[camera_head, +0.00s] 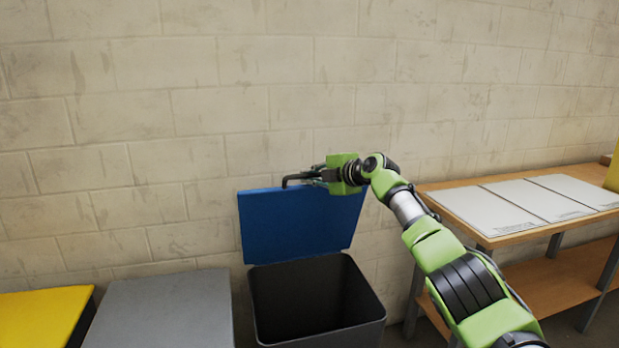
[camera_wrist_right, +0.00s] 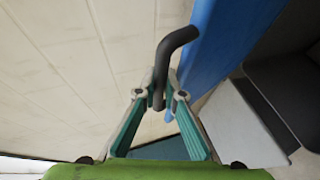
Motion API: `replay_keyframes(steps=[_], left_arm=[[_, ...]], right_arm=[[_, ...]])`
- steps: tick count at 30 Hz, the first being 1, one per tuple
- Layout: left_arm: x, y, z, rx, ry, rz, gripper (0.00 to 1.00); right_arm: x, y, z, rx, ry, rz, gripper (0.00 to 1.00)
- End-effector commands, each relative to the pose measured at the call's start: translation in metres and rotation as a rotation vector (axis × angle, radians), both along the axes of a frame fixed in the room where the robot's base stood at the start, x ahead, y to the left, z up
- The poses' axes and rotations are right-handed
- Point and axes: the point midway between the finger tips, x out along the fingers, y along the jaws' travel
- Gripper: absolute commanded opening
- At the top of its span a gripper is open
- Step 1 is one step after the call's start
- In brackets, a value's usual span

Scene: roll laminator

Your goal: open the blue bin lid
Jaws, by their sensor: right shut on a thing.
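The blue lid (camera_head: 300,222) stands raised at the back of its dark bin (camera_head: 318,300), close to the wall, and the bin's opening shows dark inside. A black bent handle (camera_head: 293,179) sticks out at the lid's upper edge. My right gripper (camera_head: 312,175) is at that edge, shut on the handle. In the right wrist view the handle (camera_wrist_right: 172,58) runs down between the teal fingers of my right gripper (camera_wrist_right: 160,98), with the blue lid (camera_wrist_right: 215,50) right beside it. My left gripper does not show.
A grey-lidded bin (camera_head: 160,310) stands left of the open bin, and a yellow-lidded bin (camera_head: 42,315) is at the far left. A wooden table (camera_head: 470,215) with white panels (camera_head: 515,207) stands on the right. The block wall (camera_head: 200,90) is close behind the lid.

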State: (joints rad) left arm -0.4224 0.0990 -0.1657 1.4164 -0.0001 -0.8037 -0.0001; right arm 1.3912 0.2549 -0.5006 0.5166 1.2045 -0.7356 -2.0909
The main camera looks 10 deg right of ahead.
Motion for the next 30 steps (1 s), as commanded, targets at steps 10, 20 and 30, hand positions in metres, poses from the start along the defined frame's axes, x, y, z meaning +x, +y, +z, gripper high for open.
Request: replay_keyframes(steps=[10, 20, 30], left_arm=[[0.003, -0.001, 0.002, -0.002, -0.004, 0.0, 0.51], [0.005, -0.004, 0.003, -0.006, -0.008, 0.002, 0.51], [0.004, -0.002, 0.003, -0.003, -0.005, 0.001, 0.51]], right_arm=[[0.0, 0.0, -0.001, 0.0, 0.001, 0.0, 0.27], [-0.004, -0.003, 0.0, -0.001, 0.001, -0.001, 0.27], [-0.03, -0.016, 0.011, -0.002, -0.003, 0.0, 0.27]])
